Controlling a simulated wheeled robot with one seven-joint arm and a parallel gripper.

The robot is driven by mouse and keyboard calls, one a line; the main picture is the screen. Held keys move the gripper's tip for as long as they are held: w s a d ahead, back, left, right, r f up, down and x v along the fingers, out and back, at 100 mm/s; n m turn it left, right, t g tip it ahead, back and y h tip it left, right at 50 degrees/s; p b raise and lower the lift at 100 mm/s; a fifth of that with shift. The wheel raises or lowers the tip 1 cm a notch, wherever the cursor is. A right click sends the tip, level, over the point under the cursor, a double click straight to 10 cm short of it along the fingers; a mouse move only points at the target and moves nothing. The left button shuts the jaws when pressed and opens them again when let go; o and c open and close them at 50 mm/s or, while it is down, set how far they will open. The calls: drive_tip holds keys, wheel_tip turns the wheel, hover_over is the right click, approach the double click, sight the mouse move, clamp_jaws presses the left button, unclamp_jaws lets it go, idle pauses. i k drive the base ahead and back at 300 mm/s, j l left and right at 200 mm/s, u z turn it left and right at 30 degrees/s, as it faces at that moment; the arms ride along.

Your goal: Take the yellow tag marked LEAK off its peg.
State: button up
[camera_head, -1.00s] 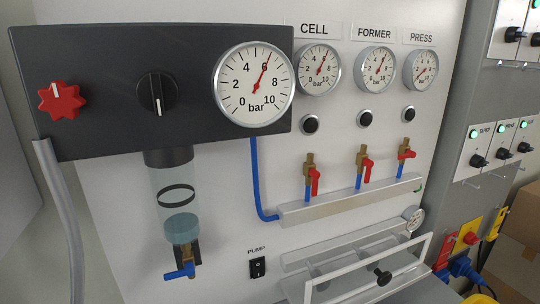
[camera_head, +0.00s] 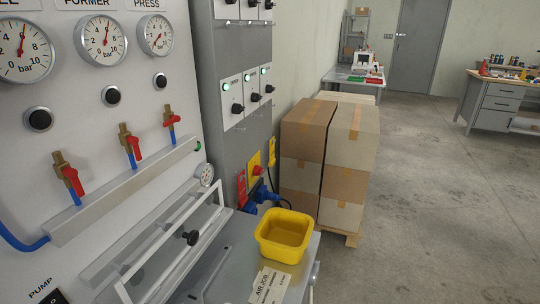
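A small yellow tag-like piece (camera_head: 271,152) hangs at the right edge of the grey cabinet, beside a yellow plate with a red knob (camera_head: 256,170). Its marking is too small to read, and I cannot make out a peg. A red tag-like piece (camera_head: 241,188) hangs just left of the yellow plate. My gripper is not in view.
A yellow bin (camera_head: 284,236) and a printed paper (camera_head: 269,286) are on the metal bench below. A clear-fronted frame with a black knob (camera_head: 189,238) stands left of the bin. Stacked cartons (camera_head: 318,150) stand right of the cabinet; open floor lies beyond.

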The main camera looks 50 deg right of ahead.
sight(272, 160)
drive_tip(key=i+l+z, duration=0.25)
drive_tip(key=l, duration=0.5)
drive_tip(key=i+l+z, duration=0.3)
drive_tip(key=l, duration=0.45)
drive_tip(key=i+l+z, duration=0.25)
drive_tip(key=i+l, duration=0.25)
drive_tip(key=i+l+z, duration=0.25)
drive_tip(key=i+l, duration=0.2)
drive_tip(key=l, duration=0.2)
